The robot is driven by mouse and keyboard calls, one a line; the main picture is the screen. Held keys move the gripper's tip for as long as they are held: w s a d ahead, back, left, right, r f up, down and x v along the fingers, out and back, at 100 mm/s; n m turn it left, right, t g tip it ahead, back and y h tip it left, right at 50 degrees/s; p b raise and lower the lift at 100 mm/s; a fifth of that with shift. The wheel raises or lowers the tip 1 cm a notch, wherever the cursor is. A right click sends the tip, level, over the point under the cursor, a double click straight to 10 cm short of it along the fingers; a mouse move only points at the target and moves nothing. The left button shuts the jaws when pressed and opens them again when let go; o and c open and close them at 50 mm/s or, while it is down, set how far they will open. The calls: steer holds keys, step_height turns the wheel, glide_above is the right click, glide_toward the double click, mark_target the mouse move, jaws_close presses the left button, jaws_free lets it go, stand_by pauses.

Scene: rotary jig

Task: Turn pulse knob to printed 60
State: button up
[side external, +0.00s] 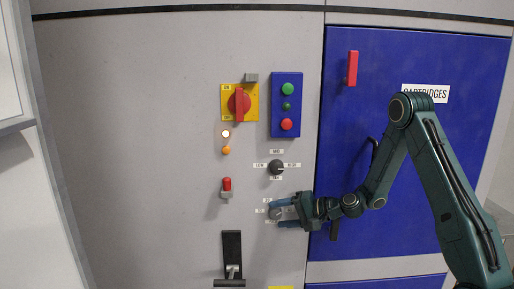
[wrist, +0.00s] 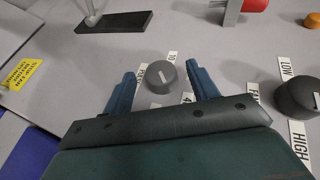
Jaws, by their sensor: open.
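The pulse knob is a small grey round knob (wrist: 159,77) with a pale pointer mark on its face, seen in the wrist view. Around it are white labels; one reads 10 (wrist: 174,57), another starts with 4 (wrist: 187,98) and is partly cut off by a finger. I cannot make out a 60. My gripper (wrist: 160,68) is open, one blue finger on each side of the knob, with visible gaps. In the side external view, my gripper (side external: 274,213) reaches from the right, its fingers above and below the knob (side external: 275,213).
A dark selector knob (side external: 276,167) with labels sits just above; it is large at the right of the wrist view (wrist: 298,95). A red-capped switch (side external: 227,185) is to the left. A black lever (side external: 232,255) is below left. A blue door (side external: 350,130) lies right.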

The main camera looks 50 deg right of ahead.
steer(key=v, duration=1.3)
steer(key=shift+w+a, duration=0.1)
steer(key=shift+a, duration=0.05)
steer(key=w+a+r+n+g+h, duration=0.1)
steer(key=w+a+r+g+h, duration=0.1)
steer(key=r, duration=0.4)
steer(key=w+g+h, duration=0.1)
steer(key=g, duration=0.1)
steer(key=shift+a+g, duration=0.3)
steer(key=shift+w+f, duration=0.1)
steer(key=shift+w, duration=0.05)
steer(key=shift+x, duration=6.8)
steer(key=shift+d, duration=0.15)
